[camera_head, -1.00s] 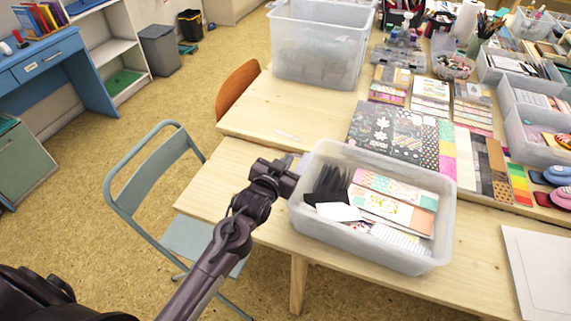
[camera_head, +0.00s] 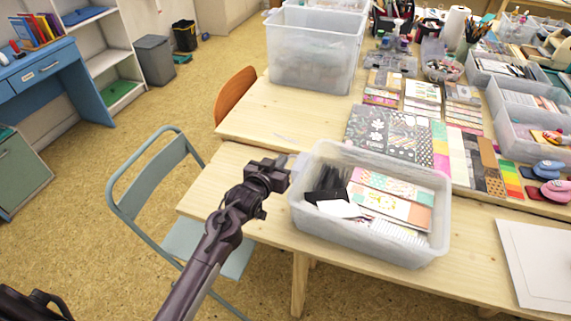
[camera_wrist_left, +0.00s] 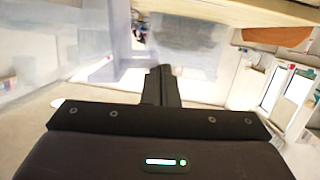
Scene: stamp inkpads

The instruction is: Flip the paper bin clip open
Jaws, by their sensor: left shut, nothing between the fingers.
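The paper bin (camera_head: 372,243) is a translucent, open-topped plastic box on the near wooden table. It holds patterned paper packs, white sheets and black pieces. A pale, translucent clip (camera_head: 299,166) shows at its left end, partly hidden by my left gripper; I cannot make out how it is set. My left gripper (camera_head: 286,176) is at the bin's left end, beside the clip; I cannot tell whether they touch. In the left wrist view the dark fingers (camera_wrist_left: 161,85) are together with nothing between them, and the surroundings are blurred. My right gripper is out of view.
A large clear bin (camera_head: 313,65) stands at the back of the far table. Paper packs (camera_head: 392,133) lie behind the paper bin. A grey-blue folding chair (camera_head: 150,190) is left of the table. Bare tabletop (camera_head: 235,165) lies left of the bin.

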